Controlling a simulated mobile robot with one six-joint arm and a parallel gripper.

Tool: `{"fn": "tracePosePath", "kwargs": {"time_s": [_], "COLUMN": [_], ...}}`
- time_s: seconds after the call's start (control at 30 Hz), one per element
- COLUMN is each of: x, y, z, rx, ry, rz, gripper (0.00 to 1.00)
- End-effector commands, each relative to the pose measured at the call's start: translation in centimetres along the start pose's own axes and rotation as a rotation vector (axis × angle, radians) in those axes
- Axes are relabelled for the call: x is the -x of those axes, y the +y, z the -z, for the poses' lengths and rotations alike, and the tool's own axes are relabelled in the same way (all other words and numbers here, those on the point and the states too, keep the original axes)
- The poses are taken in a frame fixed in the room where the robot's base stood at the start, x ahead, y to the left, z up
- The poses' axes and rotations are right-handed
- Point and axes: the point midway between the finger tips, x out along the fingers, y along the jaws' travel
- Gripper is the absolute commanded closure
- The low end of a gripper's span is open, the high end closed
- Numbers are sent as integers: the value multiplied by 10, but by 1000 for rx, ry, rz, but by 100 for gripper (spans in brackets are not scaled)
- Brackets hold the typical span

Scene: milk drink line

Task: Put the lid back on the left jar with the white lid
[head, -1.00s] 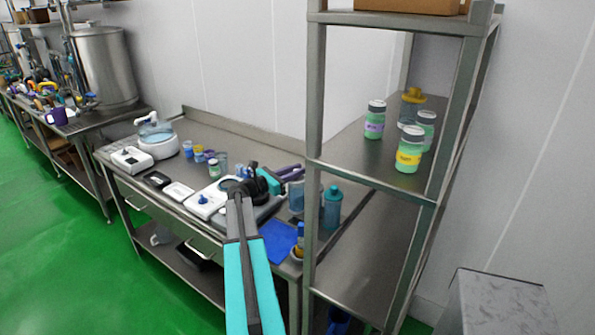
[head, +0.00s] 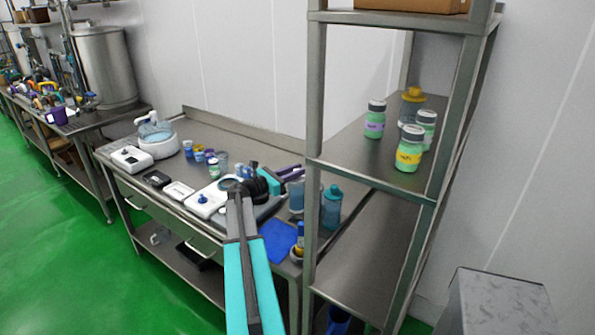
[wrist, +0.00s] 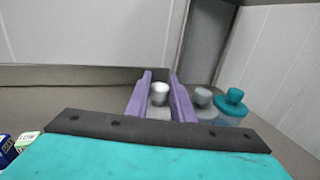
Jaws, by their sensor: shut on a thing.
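My gripper (head: 289,173) has purple fingers and reaches over the back of the steel table. In the wrist view the fingers (wrist: 160,95) are shut on a pale, round-knobbed piece that looks like the white lid (wrist: 160,88). Whether a jar stands directly under it is hidden. To its right in the wrist view stand a grey-topped jar (wrist: 203,106) and a jar with a teal knobbed lid (wrist: 233,106).
A blue mat (head: 277,241) lies at the table's front. Small bottles (head: 200,155) and white devices (head: 208,200) occupy the left of the table.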

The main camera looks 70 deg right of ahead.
Motion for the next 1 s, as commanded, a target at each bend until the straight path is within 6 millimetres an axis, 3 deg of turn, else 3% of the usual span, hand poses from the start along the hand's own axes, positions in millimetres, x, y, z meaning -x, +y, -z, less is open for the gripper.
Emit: {"fn": "tracePosePath", "kwargs": {"time_s": [0.23,0.27,0.37,0.57,0.7,1.0], "x": [0,0,0,0,0,0], "y": [0,0,0,0,0,0], "z": [0,0,0,0,0,0], "rx": [0,0,0,0,0,0], "ry": [0,0,0,0,0,0], "rz": [0,0,0,0,0,0], "gripper": [100,75,58,57,38,38]}}
